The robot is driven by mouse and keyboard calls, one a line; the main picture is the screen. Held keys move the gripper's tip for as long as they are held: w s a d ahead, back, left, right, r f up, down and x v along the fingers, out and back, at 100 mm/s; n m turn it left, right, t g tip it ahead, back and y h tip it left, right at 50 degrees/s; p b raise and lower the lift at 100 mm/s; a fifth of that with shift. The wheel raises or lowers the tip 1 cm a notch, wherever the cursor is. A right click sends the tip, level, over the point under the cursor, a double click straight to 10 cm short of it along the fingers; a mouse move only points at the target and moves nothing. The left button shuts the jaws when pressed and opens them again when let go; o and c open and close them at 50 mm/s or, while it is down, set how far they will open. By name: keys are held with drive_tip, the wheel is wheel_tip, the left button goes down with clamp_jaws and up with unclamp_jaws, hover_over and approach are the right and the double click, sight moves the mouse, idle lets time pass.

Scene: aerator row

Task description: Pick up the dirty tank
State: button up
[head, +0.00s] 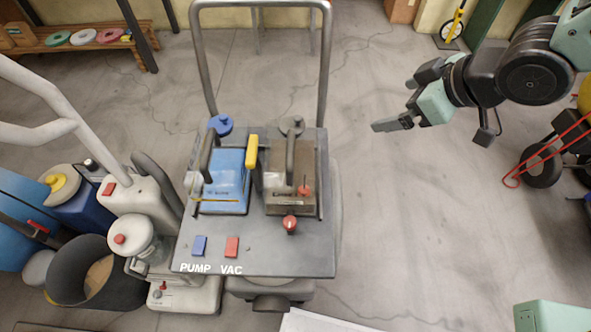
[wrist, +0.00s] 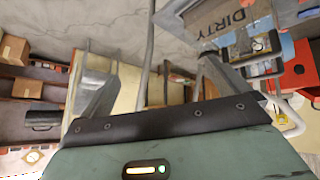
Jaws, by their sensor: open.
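The dirty tank (head: 283,203) is a brownish, see-through box on the right side of a grey cart's top plate (head: 270,257). A dark handle stands over it, and a red knob (head: 290,224) is at its front. In the wrist view a panel marked "DIRTY" (wrist: 236,16) shows at the upper right, cut by the frame's edge. My gripper (head: 394,118) is in the air to the right of the cart, apart from the tank. Its two fingers (wrist: 158,78) are spread in the wrist view with nothing held between them.
A blue tank (head: 222,188) sits left of the dirty tank, with a yellow lever (head: 252,152) between them. The cart's tall push bar (head: 326,65) rises behind. Other machines and a dark bin (head: 85,290) crowd the left.

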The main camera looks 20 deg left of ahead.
wheel_tip(320, 180, down, 5)
drive_tip(key=w+a+n+g+y+b, duration=0.1)
drive_tip(key=a+n+y+b, duration=0.1)
drive_tip(key=a+y+b, duration=0.15)
drive_tip(key=n+g+y+b, duration=0.3)
drive_tip(key=n+g+y, duration=0.2)
drive_tip(key=g+y, duration=0.3)
approach(290, 146)
drive_tip(key=shift+h, duration=0.25)
drive_tip(key=x, duration=0.1)
drive_tip(key=p+x, duration=0.1)
drive_tip(key=x, duration=0.2)
drive_tip(key=shift+a+f, duration=0.3)
drive_tip(key=shift+f, duration=0.1)
drive_tip(key=shift+r+p+x, duration=0.15)
drive_tip(key=shift+p+x, duration=0.15)
drive_tip(key=shift+x, duration=1.05)
drive_tip(key=shift+r+p+x, duration=0.1)
drive_tip(key=shift+p+x, duration=0.2)
drive_tip(key=shift+x, duration=1.05)
drive_tip(key=shift+s, duration=0.1)
drive_tip(key=c, duration=1.6)
drive_tip(key=shift+r, duration=0.15)
drive_tip(key=shift+c, duration=0.4)
